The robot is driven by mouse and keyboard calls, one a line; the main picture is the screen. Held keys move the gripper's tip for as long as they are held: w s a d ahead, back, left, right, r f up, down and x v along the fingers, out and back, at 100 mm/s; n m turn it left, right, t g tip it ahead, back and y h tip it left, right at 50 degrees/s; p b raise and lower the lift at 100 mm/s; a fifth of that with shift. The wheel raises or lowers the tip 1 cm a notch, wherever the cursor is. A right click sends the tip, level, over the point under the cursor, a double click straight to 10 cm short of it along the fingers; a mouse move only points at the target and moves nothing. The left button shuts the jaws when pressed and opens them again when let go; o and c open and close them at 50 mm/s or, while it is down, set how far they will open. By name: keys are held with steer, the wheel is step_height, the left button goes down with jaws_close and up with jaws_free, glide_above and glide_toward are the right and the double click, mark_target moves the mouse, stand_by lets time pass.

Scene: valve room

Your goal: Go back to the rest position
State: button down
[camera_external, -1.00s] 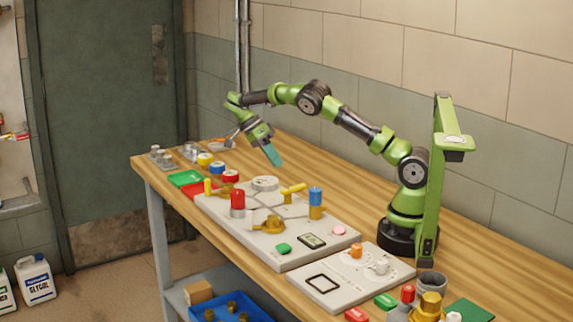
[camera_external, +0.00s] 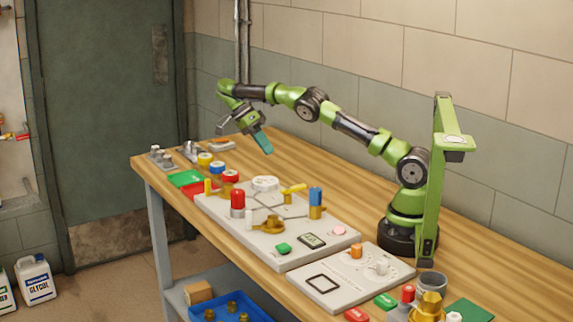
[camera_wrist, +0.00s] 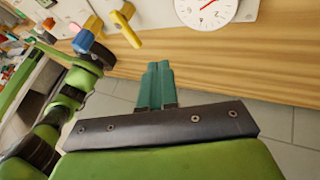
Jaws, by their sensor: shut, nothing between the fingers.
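My gripper (camera_external: 263,144) is shut and empty. It hangs in the air above the far part of the bench, behind the grey valve board (camera_external: 335,240), with its teal fingers pointing down and a little right. In the wrist view its teal fingers (camera_wrist: 155,85) lie side by side. The wrist view also shows a round white gauge (camera_wrist: 207,8), a yellow handle (camera_wrist: 126,28) and a blue knob (camera_wrist: 83,40) beyond the fingers. My gripper touches nothing.
The wooden bench (camera_external: 470,220) runs along the block wall. Red (camera_external: 237,199) and blue (camera_external: 316,196) knobs stand up from the board. A flat grey panel (camera_external: 345,288) lies at the front.

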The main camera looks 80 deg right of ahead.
steer(key=s+d+f+n+h, duration=0.1)
steer(key=s+d+n, duration=0.2)
steer(key=n, duration=0.3)
steer(key=s+a+r+n+t, duration=0.3)
steer(key=s+a+n+t, duration=0.2)
steer(key=a, duration=0.4)
steer(key=s+a+r+n+t+y, duration=0.1)
steer(key=s+a+r+n+t, duration=0.3)
steer(key=a, duration=0.5)
steer(key=s+a+r+n+t, duration=0.4)
steer(key=s+a+n, duration=0.3)
steer(key=a+n, duration=0.2)
steer(key=shift+s+r+n+t+y, duration=0.25)
steer(key=shift+n+t+y, duration=0.15)
steer(key=shift+t, duration=0.4)
